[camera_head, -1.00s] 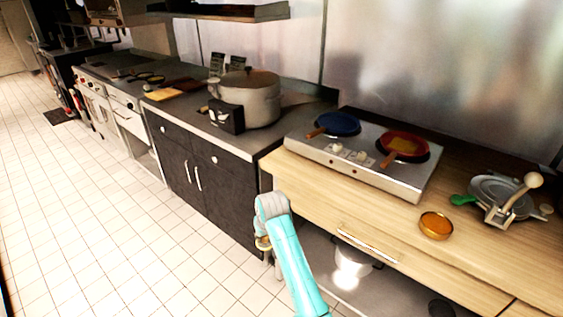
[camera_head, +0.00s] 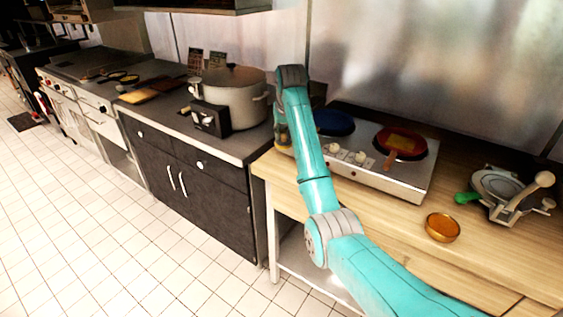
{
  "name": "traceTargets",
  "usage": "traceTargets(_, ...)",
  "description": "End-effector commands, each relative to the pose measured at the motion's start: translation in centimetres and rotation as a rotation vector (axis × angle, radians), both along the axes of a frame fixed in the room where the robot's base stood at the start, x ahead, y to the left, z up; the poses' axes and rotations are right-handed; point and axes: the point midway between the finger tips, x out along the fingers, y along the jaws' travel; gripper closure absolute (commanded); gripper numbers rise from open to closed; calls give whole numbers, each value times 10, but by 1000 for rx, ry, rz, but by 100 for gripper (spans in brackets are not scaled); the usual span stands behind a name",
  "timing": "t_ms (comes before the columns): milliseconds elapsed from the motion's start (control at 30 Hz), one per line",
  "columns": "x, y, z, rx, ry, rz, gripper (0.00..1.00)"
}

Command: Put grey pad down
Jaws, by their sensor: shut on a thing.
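My turquoise arm rises from the lower right across the wooden counter. My gripper (camera_head: 282,138) shows only in part at its far end, small and dark, at the left edge of the hob, partly covered by my own arm. It is shut on the grey pad. The pad itself is hidden or too small to make out, and so is its height above the counter.
The steel hob (camera_head: 395,187) carries a blue pan (camera_head: 337,122) and a red pan (camera_head: 404,142). An orange bowl (camera_head: 442,228) and a metal press (camera_head: 508,190) stand right. A big pot (camera_head: 236,100) and a black box (camera_head: 210,120) stand on the dark counter (camera_head: 170,118).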

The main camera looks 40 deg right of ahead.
Motion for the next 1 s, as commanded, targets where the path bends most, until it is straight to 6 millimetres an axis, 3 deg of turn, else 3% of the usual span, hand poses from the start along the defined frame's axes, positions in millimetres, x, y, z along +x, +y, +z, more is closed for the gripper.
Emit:
traceTargets(233,-1,1,-43,1,4,1,97)
traceTargets(633,-1,1,-87,1,4,1,97)
traceTargets(1000,0,1,-95,1,1,1,97)
